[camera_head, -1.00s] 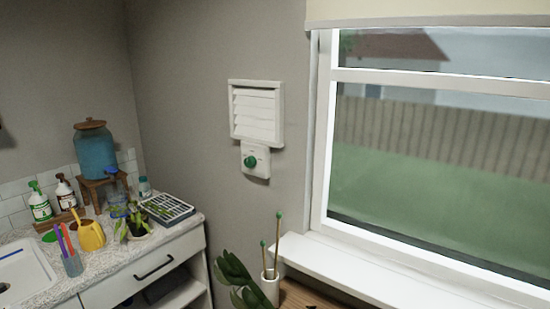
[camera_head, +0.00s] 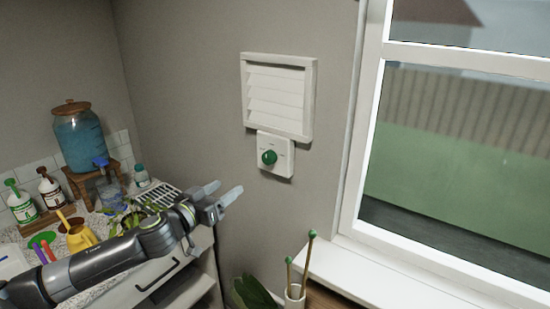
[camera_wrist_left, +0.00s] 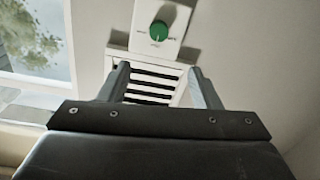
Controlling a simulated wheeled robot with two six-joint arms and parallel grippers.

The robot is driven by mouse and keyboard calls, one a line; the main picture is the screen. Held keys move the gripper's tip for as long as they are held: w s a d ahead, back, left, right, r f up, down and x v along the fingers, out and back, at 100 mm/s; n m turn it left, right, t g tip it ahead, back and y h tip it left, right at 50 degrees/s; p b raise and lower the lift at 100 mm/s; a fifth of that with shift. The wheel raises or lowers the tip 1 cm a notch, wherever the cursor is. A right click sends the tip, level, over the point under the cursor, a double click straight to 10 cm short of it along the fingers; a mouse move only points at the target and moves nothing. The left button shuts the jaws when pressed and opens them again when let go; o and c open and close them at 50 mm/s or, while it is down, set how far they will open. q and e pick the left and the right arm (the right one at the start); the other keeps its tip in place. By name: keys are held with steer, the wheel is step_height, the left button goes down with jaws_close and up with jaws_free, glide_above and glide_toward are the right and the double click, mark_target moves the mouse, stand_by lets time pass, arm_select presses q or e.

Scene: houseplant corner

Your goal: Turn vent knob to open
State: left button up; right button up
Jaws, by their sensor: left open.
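The green vent knob (camera_head: 269,157) sits on a small white wall plate (camera_head: 283,167) under the white louvred vent (camera_head: 279,97). My left gripper (camera_head: 226,191) is open and empty, below and to the left of the knob and apart from it. In the left wrist view the knob (camera_wrist_left: 159,31) shows beyond the fingertips of the left gripper (camera_wrist_left: 160,72), with the vent slats (camera_wrist_left: 150,84) between the fingers. The marks on the plate are too small to read. My right gripper is not seen.
A window (camera_head: 455,150) with a white sill is to the right. A counter at left holds a blue water dispenser (camera_head: 80,138), bottles, a yellow watering can (camera_head: 80,235) and a small plant. A pot with wooden sticks (camera_head: 295,292) stands low at the front. The wall around the knob is clear.

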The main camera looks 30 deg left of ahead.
arm_select(q)
glide_toward(266, 160)
steer(key=w, duration=0.3)
steer(key=w+p, duration=0.1)
steer(key=w, duration=0.2)
steer(key=shift+w+d, duration=0.2)
steer(key=shift+w+p, duration=0.3)
steer(key=shift+w, duration=0.6)
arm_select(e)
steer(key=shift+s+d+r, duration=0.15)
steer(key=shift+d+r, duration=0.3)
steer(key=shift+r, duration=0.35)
arm_select(q)
steer(key=c, duration=1)
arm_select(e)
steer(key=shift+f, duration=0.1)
